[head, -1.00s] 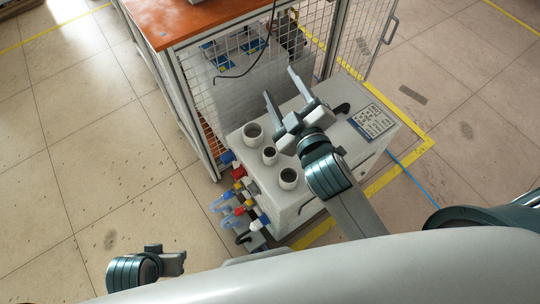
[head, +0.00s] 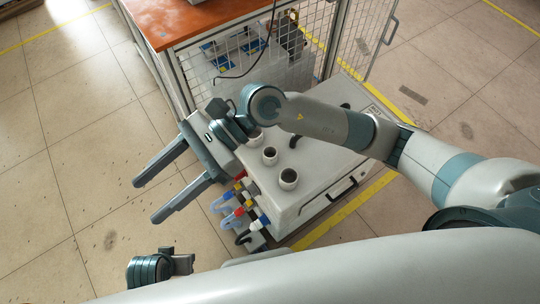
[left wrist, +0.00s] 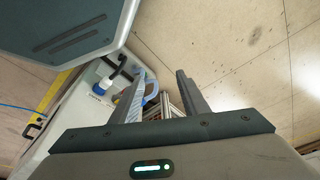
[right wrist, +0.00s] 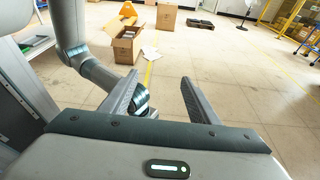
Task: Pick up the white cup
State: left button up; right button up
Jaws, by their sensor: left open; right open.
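My right gripper (head: 147,202) is open and empty, left of the cups and over the floor beside the machine. Its spread fingers also show in the right wrist view (right wrist: 160,78). My left gripper (head: 184,263) is low at the left; its spread, empty fingers show in the left wrist view (left wrist: 160,80). I see no cup in either wrist view.
The machine (head: 320,200) has coloured plugs (head: 240,205) on its left side. A mesh cage with an orange top (head: 185,22) stands behind it. In the right wrist view, an open cardboard box (right wrist: 122,42) lies on the far floor. The left floor is clear.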

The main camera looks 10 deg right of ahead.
aim_at(269, 148)
jog(key=w+d+f+n+t+h, duration=0.25)
jog(key=d+f+h, duration=0.25)
jog(key=f, duration=0.3)
pick_arm(q)
notch_tip(269, 148, down, 4)
jog(key=shift+s+d+r, duration=0.1)
pick_arm(e)
jog(key=w+d+f+n+t+h, duration=0.1)
jog(key=w+d+f+t+h, duration=0.1)
jog(key=w+d+h, duration=0.2)
jog(key=w+d+f+n+t+h, duration=0.1)
jog(key=w+d+h, duration=0.4)
jog(key=w+d, duration=0.5)
jog(key=d+f+t, duration=0.1)
jog(key=d+f, duration=0.1)
jog(key=d, duration=0.1)
jog(key=shift+w+d+h, duration=0.2)
jog(key=shift+d+h, duration=0.1)
jog(key=shift+d, duration=0.1)
jog(key=shift+t, duration=0.25)
